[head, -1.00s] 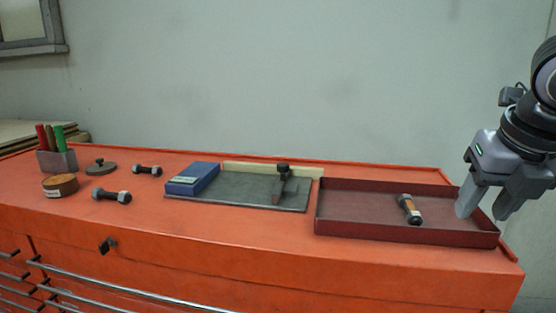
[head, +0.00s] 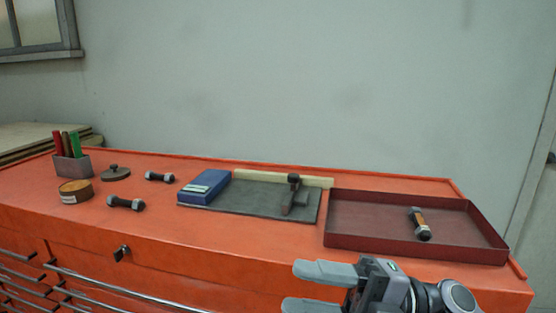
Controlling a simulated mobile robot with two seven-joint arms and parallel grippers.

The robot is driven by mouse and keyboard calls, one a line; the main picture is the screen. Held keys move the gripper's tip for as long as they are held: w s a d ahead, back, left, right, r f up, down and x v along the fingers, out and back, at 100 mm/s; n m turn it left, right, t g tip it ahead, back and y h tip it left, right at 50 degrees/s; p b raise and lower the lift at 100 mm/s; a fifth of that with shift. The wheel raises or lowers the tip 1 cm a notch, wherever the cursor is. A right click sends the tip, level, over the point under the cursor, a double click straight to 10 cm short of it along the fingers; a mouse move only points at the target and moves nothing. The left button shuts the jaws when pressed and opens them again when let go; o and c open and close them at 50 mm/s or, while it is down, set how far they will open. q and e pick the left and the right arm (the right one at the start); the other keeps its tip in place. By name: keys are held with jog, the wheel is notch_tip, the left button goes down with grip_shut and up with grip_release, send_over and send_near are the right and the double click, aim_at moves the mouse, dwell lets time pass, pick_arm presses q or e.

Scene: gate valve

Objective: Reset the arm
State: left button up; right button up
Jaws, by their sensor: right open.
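My right gripper (head: 315,288) is at the bottom of the head view, in front of the orange cabinet's front edge. Its two fingers point left and are apart, with nothing between them. My left gripper is not in view. A bolt with an orange-brown band (head: 419,224) lies in the dark red tray (head: 360,242) on the right of the cabinet top, apart from the gripper.
The orange cabinet top (head: 230,233) holds a blue box (head: 205,187), a grey plate (head: 250,202) with a dark tool (head: 291,192), two dark bolts (head: 126,203) (head: 160,177), a round tin (head: 75,192), a dark lid (head: 116,173) and a marker holder (head: 72,167).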

jog(key=w+d+f+m+t+h+p, duration=0.1)
jog(key=w+d+f+m+t+h, duration=0.3)
jog(key=f+m+t, duration=0.6)
jog(key=w+d+f+m+t+h+p, duration=0.15)
jog(key=d+f+m+t+h, duration=0.5)
jog(key=m, duration=0.75)
jog(key=s+d+f+m+g+h, duration=0.2)
jog(key=s+d+f+m+h, duration=0.1)
jog(key=s+f, duration=0.4)
jog(key=s+d+f+m+g+h, duration=0.2)
jog(key=s+f, duration=0.5)
jog(key=f, duration=0.5)
jog(key=m+g+h, duration=0.1)
jog(key=m+h, duration=0.1)
jog(key=h, duration=0.1)
jog(key=shift+s+d+f+m, duration=0.2)
jog(key=shift+s+d+m, duration=0.1)
jog(key=shift+d, duration=0.1)
jog(key=shift+g, duration=0.25)
